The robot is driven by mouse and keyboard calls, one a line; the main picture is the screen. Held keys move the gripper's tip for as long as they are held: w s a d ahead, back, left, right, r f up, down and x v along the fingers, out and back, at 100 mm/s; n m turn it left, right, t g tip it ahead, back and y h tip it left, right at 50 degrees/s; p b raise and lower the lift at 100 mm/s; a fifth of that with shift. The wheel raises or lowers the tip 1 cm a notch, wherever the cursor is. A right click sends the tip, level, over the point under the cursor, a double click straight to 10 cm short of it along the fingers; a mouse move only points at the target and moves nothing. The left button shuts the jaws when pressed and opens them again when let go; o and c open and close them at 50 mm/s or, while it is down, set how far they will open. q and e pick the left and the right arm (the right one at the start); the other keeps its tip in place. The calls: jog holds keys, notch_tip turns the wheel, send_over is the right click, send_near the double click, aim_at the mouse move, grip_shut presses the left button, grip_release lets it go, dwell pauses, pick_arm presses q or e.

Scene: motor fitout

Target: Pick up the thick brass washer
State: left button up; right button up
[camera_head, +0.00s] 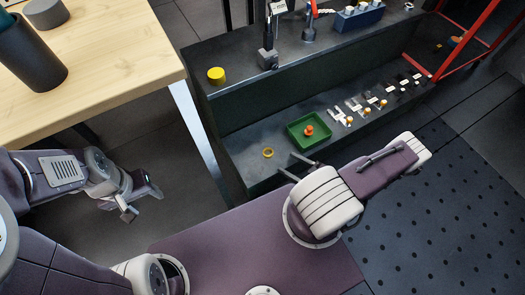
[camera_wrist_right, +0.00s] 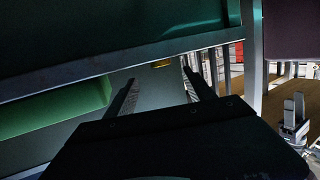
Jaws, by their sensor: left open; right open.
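The brass washer (camera_head: 267,153), a small gold ring, lies flat on the lower shelf, left of the green tray. In the right wrist view a small yellow-gold piece (camera_wrist_right: 162,64), probably the washer, shows beyond and between the fingers, partly cut off by a grey edge. My right gripper (camera_head: 297,166) is open and empty, its fingers pointing left toward the washer and apart from it. Its two fingers also show in the right wrist view (camera_wrist_right: 159,82). My left gripper (camera_head: 143,203) is open and empty, below the wooden table, far left of the washer.
The green tray (camera_head: 292,138) with an orange piece (camera_head: 309,130) stands close to my right fingers. Several small parts lie right of it. A yellow cylinder (camera_head: 216,75) stands on the upper shelf (camera_head: 240,81). The wooden table (camera_head: 120,70) and its metal leg are at left.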

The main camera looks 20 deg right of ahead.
aim_at(272, 155)
jog(key=b+x, duration=0.1)
jog(key=x, duration=0.1)
jog(key=shift+w+a+f, duration=0.2)
jog(key=shift+w+f, duration=0.05)
jog(key=shift+w, duration=0.05)
jog(key=shift+w+a, duration=0.1)
jog(key=shift+w, duration=0.15)
jog(key=b+x, duration=0.3)
jog(key=x, duration=0.1)
jog(key=shift+w+a, duration=0.2)
jog(key=shift+w, duration=0.05)
jog(key=shift+w+a, duration=0.1)
jog(key=shift+w, duration=0.1)
jog(key=shift+r, duration=0.15)
grip_shut()
notch_tip(272, 155, up, 10)
jog(key=p, duration=0.7)
